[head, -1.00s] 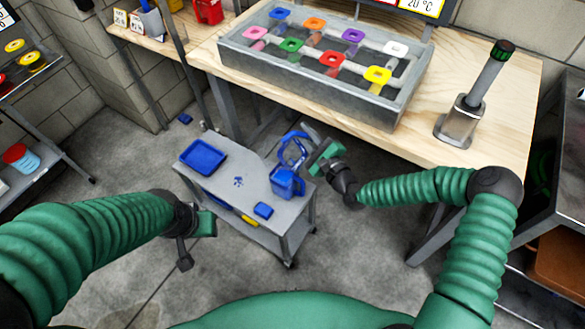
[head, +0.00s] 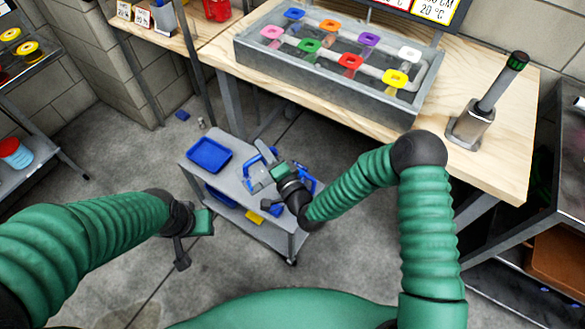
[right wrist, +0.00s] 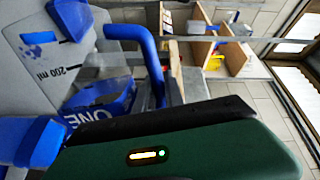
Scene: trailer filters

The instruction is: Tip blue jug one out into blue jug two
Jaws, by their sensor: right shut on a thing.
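My right gripper (head: 272,178) is over the grey trolley, shut on blue jug one (head: 257,163), a clear jug with blue trim. In the right wrist view, jug one's blue label (right wrist: 100,105) reads "ONE", beside its blue handle (right wrist: 139,38). A clear wall with a 200 ml mark (right wrist: 65,75) also shows close by. Blue jug two (head: 307,183) appears just right of the gripper, mostly hidden behind it. I cannot tell how far jug one is tilted or whether liquid is flowing. My left gripper (head: 196,222) is left of the trolley, empty; its finger opening is unclear.
The trolley (head: 228,186) carries a blue tray (head: 209,155) at its left end. A yellow thing (head: 255,217) shows on its lower shelf. The wooden bench (head: 480,165) behind holds a grey bin (head: 350,95) with coloured filters and a metal cylinder stand (head: 470,130).

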